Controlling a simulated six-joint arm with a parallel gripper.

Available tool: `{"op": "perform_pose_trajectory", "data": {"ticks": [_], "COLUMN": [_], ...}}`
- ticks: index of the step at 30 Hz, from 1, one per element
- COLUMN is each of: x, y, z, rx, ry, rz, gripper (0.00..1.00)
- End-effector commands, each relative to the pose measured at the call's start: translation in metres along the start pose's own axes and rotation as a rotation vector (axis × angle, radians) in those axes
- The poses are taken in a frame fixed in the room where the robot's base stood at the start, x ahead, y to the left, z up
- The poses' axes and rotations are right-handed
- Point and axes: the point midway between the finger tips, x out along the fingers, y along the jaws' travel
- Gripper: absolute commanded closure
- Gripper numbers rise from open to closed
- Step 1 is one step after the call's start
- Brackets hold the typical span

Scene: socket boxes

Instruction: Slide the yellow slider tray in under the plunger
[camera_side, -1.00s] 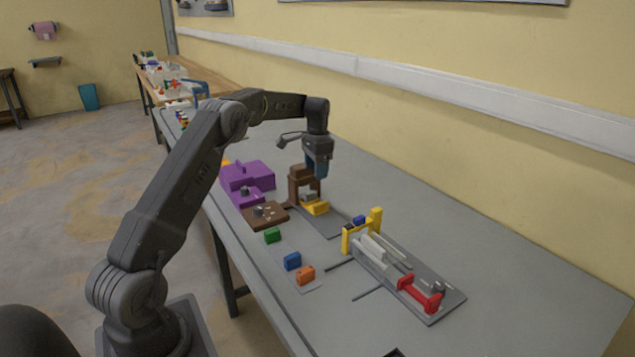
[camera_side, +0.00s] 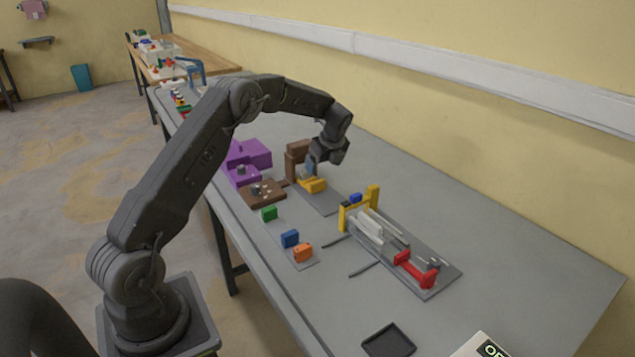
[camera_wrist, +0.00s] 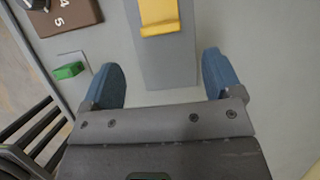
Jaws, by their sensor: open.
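The yellow slider tray (camera_side: 313,186) sits on a grey base plate (camera_side: 322,205) at the front of a brown stand (camera_side: 296,158). Its yellow end also shows at the top of the wrist view (camera_wrist: 159,16). The plunger cannot be clearly made out; my gripper covers part of the stand. My gripper (camera_side: 311,170) is tilted toward the tray in the side view. In the wrist view its blue fingers (camera_wrist: 163,80) are spread wide and empty, with the tray ahead of them and between their lines. The fingers are not seen touching it.
Purple blocks (camera_side: 248,155) and a brown numbered box (camera_side: 262,190) stand left of the stand. Green (camera_side: 269,213), blue (camera_side: 289,238) and orange (camera_side: 303,252) blocks lie in front. A yellow-and-red rail fixture (camera_side: 404,254) is to the right. A dark tray (camera_side: 388,340) lies nearer.

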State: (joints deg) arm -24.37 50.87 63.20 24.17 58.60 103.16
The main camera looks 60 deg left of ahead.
Motion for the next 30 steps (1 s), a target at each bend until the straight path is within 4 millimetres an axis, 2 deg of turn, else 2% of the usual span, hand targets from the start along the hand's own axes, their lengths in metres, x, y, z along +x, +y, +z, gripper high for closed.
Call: {"op": "perform_pose_trajectory", "data": {"ticks": [1, 6, 12, 18, 26, 30], "x": [0.013, 0.047, 0.077, 0.089, 0.09, 0.09], "y": [0.001, 0.001, 0.0, 0.0, 0.0, 0.0], "z": [0.0, 0.0, -0.001, 0.0, 0.0, 0.0], "rx": [0.0, -0.002, -0.003, -0.003, -0.003, -0.003], "ry": [0.002, 0.002, 0.002, 0.001, 0.001, 0.001], "rz": [0.004, 0.003, 0.002, 0.0, 0.0, 0.0], "gripper": [0.15, 0.15, 0.15, 0.15, 0.15, 0.26]}}
